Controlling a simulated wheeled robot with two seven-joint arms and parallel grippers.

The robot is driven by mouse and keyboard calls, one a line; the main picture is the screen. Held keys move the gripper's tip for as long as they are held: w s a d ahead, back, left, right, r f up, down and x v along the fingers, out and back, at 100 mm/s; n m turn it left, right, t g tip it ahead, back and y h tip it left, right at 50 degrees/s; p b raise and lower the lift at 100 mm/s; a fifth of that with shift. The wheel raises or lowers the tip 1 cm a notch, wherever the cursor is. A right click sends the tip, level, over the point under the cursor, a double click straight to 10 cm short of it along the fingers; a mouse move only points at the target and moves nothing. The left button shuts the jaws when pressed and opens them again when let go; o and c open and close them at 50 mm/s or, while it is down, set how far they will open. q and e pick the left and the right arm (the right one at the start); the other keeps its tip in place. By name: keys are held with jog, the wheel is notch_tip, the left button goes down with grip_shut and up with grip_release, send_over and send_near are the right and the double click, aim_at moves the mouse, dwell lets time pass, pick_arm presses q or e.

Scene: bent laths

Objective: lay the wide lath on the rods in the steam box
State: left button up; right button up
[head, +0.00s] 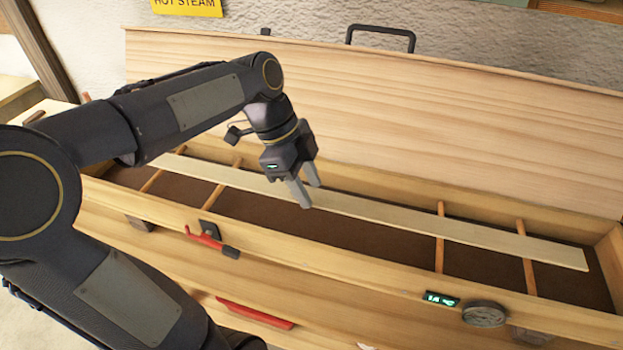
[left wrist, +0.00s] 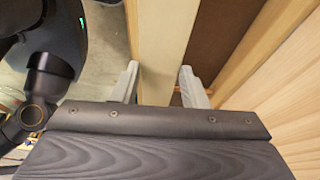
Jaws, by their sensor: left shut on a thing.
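The wide lath (head: 385,212), long, flat and pale, runs lengthwise within the open steam box (head: 330,262). It crosses over the orange rods, two at the left, one of them here (head: 213,197), and two at the right (head: 439,255) (head: 528,275). I cannot tell whether it touches them or hangs just above. My left gripper (head: 309,196) is shut on the lath near its middle, from above. In the left wrist view the lath (left wrist: 165,45) passes between the two fingers of my gripper (left wrist: 162,88). My right gripper is not in view.
The tall wooden lid (head: 400,120) stands open behind the box, with a dark handle (head: 381,30) at its top. The front wall carries a red latch (head: 205,238), a green display (head: 441,299) and a round gauge (head: 484,314). A yellow sign (head: 187,5) hangs behind.

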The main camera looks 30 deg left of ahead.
pick_arm(q)
jog(key=shift+w+a+r, duration=0.1)
jog(key=shift+w, duration=0.4)
jog(key=w+f+b, duration=0.1)
jog(key=f+b, duration=0.2)
jog(key=f, duration=0.1)
jog(key=w+f+b, duration=0.1)
jog(key=f+b, duration=0.1)
jog(key=f, duration=0.2)
jog(key=w+f+b, duration=0.1)
jog(key=f+b, duration=0.2)
jog(key=f, duration=0.1)
jog(key=shift+a+f+b, duration=0.3)
jog(key=shift+a+f, duration=0.05)
jog(key=shift+f, duration=0.3)
jog(key=o, duration=1.2)
jog(key=shift+c, duration=0.2)
jog(key=shift+o, duration=0.8)
jog(key=shift+r, duration=0.15)
jog(key=shift+p+v, duration=1.95)
jog(key=shift+v, duration=0.95)
jog(key=shift+a, duration=0.1)
